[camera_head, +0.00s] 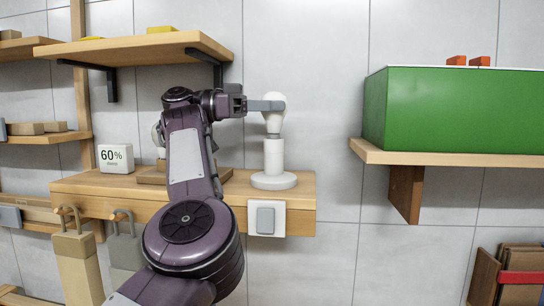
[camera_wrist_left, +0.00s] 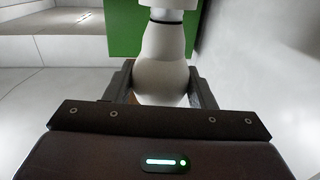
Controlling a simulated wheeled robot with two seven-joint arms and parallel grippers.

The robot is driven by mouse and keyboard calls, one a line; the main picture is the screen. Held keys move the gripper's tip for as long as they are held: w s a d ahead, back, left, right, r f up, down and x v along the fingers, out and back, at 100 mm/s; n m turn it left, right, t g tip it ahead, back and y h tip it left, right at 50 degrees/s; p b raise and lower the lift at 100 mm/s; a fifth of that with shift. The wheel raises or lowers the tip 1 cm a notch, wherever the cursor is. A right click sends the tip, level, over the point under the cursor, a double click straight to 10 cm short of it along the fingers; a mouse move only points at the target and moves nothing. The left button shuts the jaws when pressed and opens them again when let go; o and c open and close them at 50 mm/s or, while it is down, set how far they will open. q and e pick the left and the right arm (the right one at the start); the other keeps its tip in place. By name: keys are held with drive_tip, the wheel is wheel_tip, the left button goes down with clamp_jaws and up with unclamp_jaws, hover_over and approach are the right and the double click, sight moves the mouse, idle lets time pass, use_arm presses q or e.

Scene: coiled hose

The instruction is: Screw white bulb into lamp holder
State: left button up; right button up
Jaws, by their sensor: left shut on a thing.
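The white bulb (camera_head: 274,122) is upright at the top of the white lamp holder (camera_head: 274,155), with its neck at the holder's mouth. In the head view I cannot tell how deep the bulb sits in it. The holder stands on a round base on the wooden shelf. My left gripper (camera_head: 272,105) reaches in from the left and is shut on the bulb's round part. In the left wrist view the bulb (camera_wrist_left: 163,70) lies between the two fingers (camera_wrist_left: 160,88), its neck towards the top edge. My right gripper is not in view.
A white wall switch (camera_head: 266,219) is on the wooden shelf's (camera_head: 304,195) front edge. A "60%" card (camera_head: 116,158) stands at left on the shelf. Another bulb (camera_head: 157,135) is partly hidden behind my arm. A green box (camera_head: 455,112) sits on a right shelf; bags hang below left.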

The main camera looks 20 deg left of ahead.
use_arm(q)
drive_tip(key=shift+a+r+m+g+h, duration=0.1)
drive_tip(key=shift+r+m+g+h, duration=0.25)
drive_tip(key=shift+g, duration=0.35)
drive_tip(key=shift+f+m+g, duration=0.3)
drive_tip(key=shift+m+g, duration=0.05)
drive_tip(key=shift+g, duration=0.15)
drive_tip(key=o, duration=1)
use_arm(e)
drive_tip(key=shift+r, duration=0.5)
use_arm(q)
drive_tip(key=shift+c, duration=1.4)
